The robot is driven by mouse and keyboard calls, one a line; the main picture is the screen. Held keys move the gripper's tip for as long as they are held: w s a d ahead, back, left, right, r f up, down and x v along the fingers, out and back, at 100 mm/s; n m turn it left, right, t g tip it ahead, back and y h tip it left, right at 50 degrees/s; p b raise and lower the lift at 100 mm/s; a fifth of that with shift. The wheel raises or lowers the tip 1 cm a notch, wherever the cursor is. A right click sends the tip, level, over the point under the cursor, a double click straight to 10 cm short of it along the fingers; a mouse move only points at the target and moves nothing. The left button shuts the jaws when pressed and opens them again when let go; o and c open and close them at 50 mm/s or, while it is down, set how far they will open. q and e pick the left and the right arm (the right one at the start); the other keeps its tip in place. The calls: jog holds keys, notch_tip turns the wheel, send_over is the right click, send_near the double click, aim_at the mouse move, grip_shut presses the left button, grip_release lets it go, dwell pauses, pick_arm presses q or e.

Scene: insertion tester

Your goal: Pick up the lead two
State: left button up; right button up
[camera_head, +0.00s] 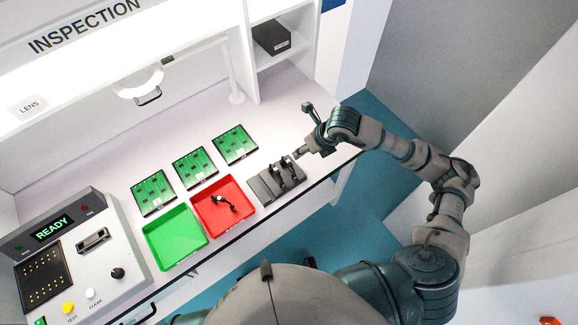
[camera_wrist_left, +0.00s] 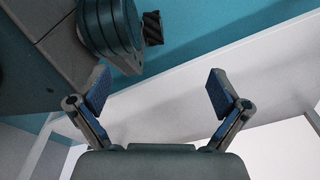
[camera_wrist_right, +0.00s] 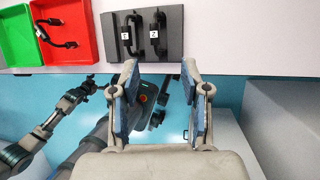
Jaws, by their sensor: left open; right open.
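Two black leads stand side by side on a dark grey holder (camera_head: 261,190) at the bench's front. In the right wrist view they are the left lead (camera_wrist_right: 135,32) and the right lead (camera_wrist_right: 158,32) on the holder (camera_wrist_right: 174,45). Each has a small white tag, too small to read surely. A third black lead (camera_head: 222,203) lies in the red tray (camera_head: 238,216). My right gripper (camera_wrist_right: 158,72) is open and empty, just short of the holder's front edge in its wrist view. My left gripper (camera_wrist_left: 159,92) is open and empty, outside the head view.
A green tray (camera_head: 176,240) lies left of the red one. Several green circuit boards (camera_head: 194,168) lie behind the trays. A tester (camera_head: 75,262) reading READY stands at the left. A lamp (camera_head: 137,85) stands at the back. The bench right of the holder is clear.

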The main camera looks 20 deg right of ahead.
aim_at(290, 162)
jog(key=x, duration=1.2)
jog(key=shift+s+a+f, duration=0.25)
jog(key=shift+s+f, duration=0.05)
jog(key=shift+f, duration=0.1)
jog(key=shift+a, duration=0.1)
jog(key=c, duration=0.8)
pick_arm(q)
jog(key=shift+s+a+f, duration=0.15)
jog(key=shift+s+a, duration=0.1)
jog(key=shift+s, duration=0.05)
pick_arm(e)
grip_shut()
